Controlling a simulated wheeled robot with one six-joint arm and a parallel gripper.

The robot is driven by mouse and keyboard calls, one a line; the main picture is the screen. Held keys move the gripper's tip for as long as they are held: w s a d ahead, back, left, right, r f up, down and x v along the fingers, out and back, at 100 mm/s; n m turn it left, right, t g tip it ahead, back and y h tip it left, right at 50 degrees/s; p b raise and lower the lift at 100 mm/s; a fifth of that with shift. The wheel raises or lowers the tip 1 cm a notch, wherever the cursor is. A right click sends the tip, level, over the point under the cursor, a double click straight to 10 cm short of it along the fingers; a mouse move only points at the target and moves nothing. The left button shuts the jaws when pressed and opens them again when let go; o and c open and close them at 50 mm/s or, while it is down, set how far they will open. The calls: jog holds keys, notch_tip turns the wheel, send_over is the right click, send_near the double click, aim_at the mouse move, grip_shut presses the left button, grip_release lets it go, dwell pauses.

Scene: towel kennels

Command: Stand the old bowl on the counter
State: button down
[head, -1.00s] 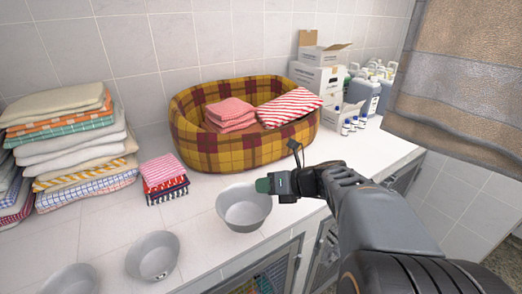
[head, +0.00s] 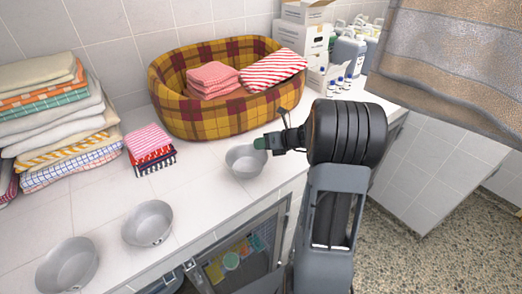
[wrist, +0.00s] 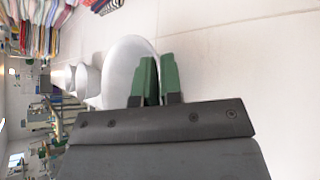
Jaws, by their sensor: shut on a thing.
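A grey metal bowl (head: 243,162) is at the counter's front part, below the plaid bed. It looks upright, and I cannot tell for certain whether its base touches the counter (head: 205,190). My gripper (head: 261,143) is shut on the right side of its rim. In the wrist view the green fingers (wrist: 160,78) pinch the wall of the pale bowl (wrist: 122,62). Two similar grey bowls stand on the counter to the left, one nearer (head: 147,224) and one at the lower left (head: 67,266). No mark shows which bowl is old.
A plaid pet bed (head: 215,118) holds folded towels behind the bowl. A small towel stack (head: 150,150) and a tall one (head: 60,120) stand left. Boxes (head: 300,45) and bottles (head: 350,50) fill the back right. A towel (head: 460,60) hangs at upper right.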

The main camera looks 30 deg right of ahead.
jog(key=f, duration=0.1)
jog(key=f+p, duration=0.1)
jog(key=f, duration=0.1)
jog(key=shift+w+d, duration=0.2)
jog(key=shift+f, duration=0.3)
jog(key=shift+f, duration=0.2)
jog(key=c, duration=1.3)
grip_release()
